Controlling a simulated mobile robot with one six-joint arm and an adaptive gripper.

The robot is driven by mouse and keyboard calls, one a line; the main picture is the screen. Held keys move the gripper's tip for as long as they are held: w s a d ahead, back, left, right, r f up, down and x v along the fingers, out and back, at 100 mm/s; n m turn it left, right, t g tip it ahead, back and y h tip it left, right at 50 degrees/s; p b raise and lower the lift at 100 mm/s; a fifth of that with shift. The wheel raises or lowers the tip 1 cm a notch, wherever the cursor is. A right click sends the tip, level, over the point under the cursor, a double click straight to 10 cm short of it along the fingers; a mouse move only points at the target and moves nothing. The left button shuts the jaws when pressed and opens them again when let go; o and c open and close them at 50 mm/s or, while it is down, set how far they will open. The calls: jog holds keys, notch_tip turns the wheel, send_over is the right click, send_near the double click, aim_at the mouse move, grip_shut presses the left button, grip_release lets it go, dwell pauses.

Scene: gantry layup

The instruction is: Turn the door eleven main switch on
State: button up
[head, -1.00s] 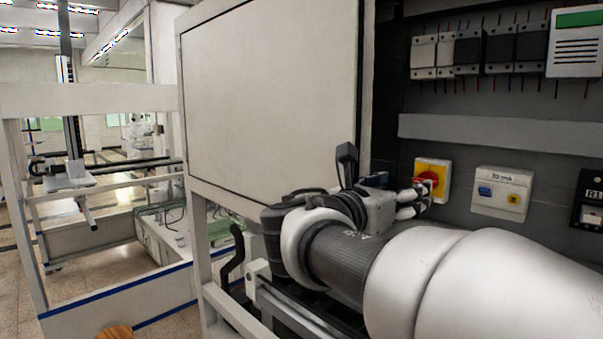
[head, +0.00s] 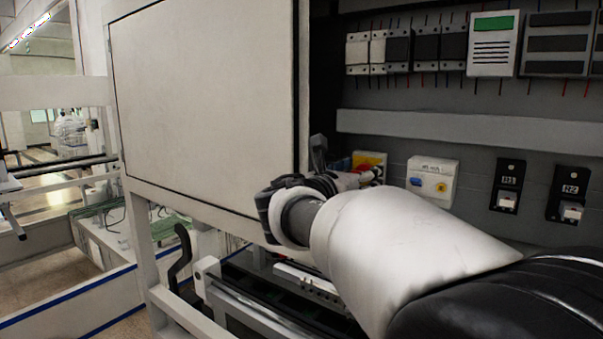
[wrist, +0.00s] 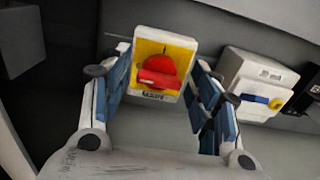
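The main switch (wrist: 158,71) is a red rotary knob on a yellow plate; in the wrist view its raised bar lies roughly crosswise. In the head view the switch (head: 371,158) is partly hidden by my gripper. My gripper (wrist: 160,63) is open, with one blue-padded finger on each side of the switch in the wrist view and nothing held between them. In the head view my gripper (head: 362,178) is close to the knob; I cannot tell whether it touches.
A white breaker box (head: 432,180) with a blue toggle and yellow button sits right of the switch. Black switches R1 (head: 508,186) and R2 (head: 568,193) are farther right. A grey duct (head: 450,128) runs above. The cabinet door (head: 205,100) stands at the left.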

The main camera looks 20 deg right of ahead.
jog(key=c, duration=0.9)
jog(key=shift+o, duration=0.2)
jog(key=shift+f+m+b, duration=0.1)
jog(key=shift+m+b, duration=0.3)
jog(key=shift+b, duration=0.15)
jog(key=shift+s+d+f+m+b, duration=0.1)
jog(key=shift+m+b, duration=4)
jog(key=shift+m, duration=0.15)
jog(key=shift+s+f+m+b, duration=0.1)
jog(key=shift+m+b, duration=3.95)
jog(key=shift+m, duration=0.2)
jog(key=shift+r, duration=0.1)
jog(key=o, duration=1.1)
jog(key=shift+c, duration=0.2)
